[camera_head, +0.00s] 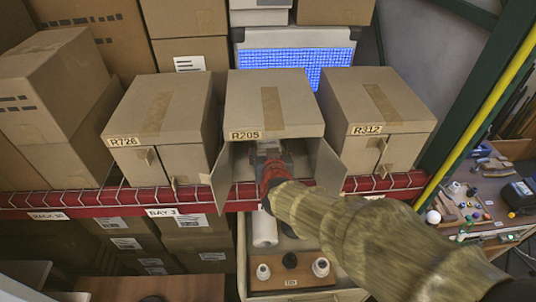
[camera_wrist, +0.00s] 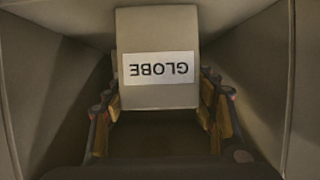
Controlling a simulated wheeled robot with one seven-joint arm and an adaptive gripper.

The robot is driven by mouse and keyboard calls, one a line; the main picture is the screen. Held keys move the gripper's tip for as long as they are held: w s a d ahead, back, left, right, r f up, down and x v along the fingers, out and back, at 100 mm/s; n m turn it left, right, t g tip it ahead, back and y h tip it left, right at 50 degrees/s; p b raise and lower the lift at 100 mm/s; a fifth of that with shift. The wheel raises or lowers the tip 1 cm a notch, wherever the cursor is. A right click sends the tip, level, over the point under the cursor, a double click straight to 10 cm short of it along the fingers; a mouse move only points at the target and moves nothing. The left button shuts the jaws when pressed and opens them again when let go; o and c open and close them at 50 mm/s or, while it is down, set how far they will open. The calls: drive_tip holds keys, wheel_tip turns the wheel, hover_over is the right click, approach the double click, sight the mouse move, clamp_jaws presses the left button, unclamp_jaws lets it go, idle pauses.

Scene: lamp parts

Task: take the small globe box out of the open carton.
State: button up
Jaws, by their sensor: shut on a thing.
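The open carton (camera_head: 273,100) is the middle one on the shelf, labelled R205, with its two front flaps swung outward. My gripper (camera_head: 268,150) reaches in through the open front, and its tips are hard to make out in the head view. In the wrist view, the small globe box (camera_wrist: 158,35) is a grey-brown box with a white label reading GLOBE upside down. My gripper (camera_wrist: 160,110) has its fingers on either side of the box and is shut on it. The box is inside the carton, with carton walls left and right. Its far side is hidden.
Closed carton R726 (camera_head: 165,105) stands left and closed carton R312 (camera_head: 372,105) stands right on the red-edged shelf (camera_head: 80,202). The carton's left flap (camera_head: 222,178) and right flap (camera_head: 328,168) stand close beside my arm. A tray with lamp parts (camera_head: 290,282) lies below.

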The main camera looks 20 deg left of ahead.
drive_tip(key=c, duration=0.5)
drive_tip(key=shift+r, duration=0.1)
